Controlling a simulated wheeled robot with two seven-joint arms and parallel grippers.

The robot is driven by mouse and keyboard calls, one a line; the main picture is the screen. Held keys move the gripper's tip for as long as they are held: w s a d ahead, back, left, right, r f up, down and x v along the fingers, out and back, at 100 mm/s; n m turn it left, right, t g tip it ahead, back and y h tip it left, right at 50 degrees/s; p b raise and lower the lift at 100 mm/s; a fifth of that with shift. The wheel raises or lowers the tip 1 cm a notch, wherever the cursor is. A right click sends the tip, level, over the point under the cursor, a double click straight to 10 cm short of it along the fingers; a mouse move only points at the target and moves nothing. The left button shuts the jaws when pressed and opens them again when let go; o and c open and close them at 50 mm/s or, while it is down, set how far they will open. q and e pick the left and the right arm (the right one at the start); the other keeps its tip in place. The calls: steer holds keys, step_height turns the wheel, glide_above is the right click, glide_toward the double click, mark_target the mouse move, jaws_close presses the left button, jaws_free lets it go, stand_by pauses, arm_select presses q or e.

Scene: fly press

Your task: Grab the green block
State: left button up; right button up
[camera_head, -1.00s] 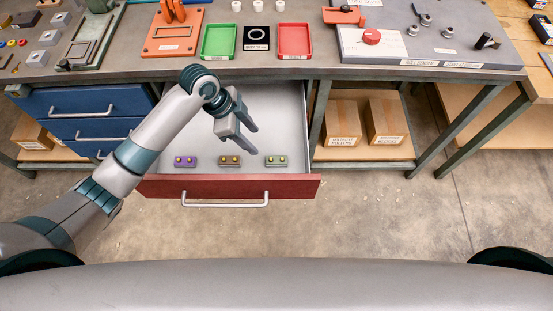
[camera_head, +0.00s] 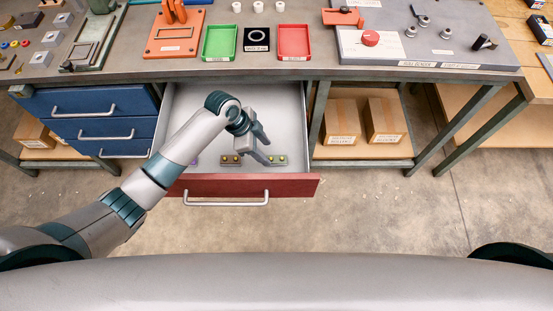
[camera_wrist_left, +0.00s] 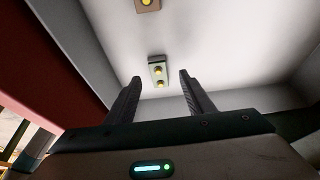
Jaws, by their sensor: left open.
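The green block (camera_head: 278,160) lies on the floor of the open drawer, near its front right corner, with two brass-coloured studs on top. My left gripper (camera_head: 267,152) is open and empty, above the drawer floor just left of the green block. In the left wrist view, the block (camera_wrist_left: 157,71) shows beyond and between the two open fingertips and looks greyish in that light. The fingers do not appear to be closed on it. My right gripper is not in view.
The drawer (camera_head: 240,186) has a red front and pale walls. A brown block (camera_head: 230,159) lies left of the green one; a purple block (camera_head: 195,161) is mostly hidden by my arm. The workbench (camera_head: 330,72) overhangs the drawer's back.

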mark_target(274, 159)
arm_select(q)
steer(key=shift+s+d+f+p, duration=0.1)
steer(key=shift+d+f+p, duration=0.3)
steer(key=shift+f, duration=0.05)
steer(key=p+x, duration=0.1)
steer(key=x, duration=0.1)
steer(key=shift+d+f, duration=0.3)
steer(key=shift+d, duration=0.05)
steer(key=shift+d+f, duration=0.1)
steer(key=shift+f, duration=0.45)
steer(key=shift+c, duration=0.5)
steer(key=c, duration=1)
steer(key=shift+c, duration=0.3)
